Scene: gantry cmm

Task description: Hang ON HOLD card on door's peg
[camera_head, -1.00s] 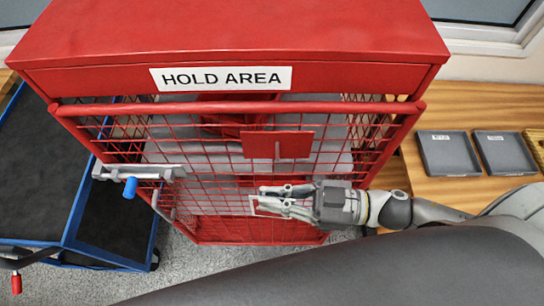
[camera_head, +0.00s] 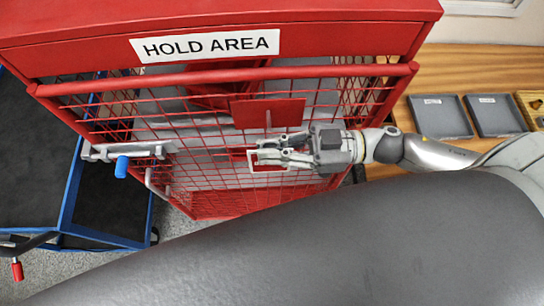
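The red mesh door (camera_head: 200,150) of the HOLD AREA cage faces me. A plain red plate (camera_head: 268,112) is fixed on its upper middle. A short upright piece shows at the plate's lower edge, but I cannot tell clearly whether it is the peg. My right gripper (camera_head: 268,150) comes in from the right, just below the plate and in front of the mesh. Its fingers are closed on a small card with a white border and red middle (camera_head: 252,162), partly hidden by the fingers. The card's text is unreadable. My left gripper is out of view.
A latch with a blue knob (camera_head: 122,167) sits on the door's left side. A blue-framed cart (camera_head: 72,190) stands left of the cage. A wooden bench (camera_head: 470,70) with grey trays (camera_head: 440,117) is at the right.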

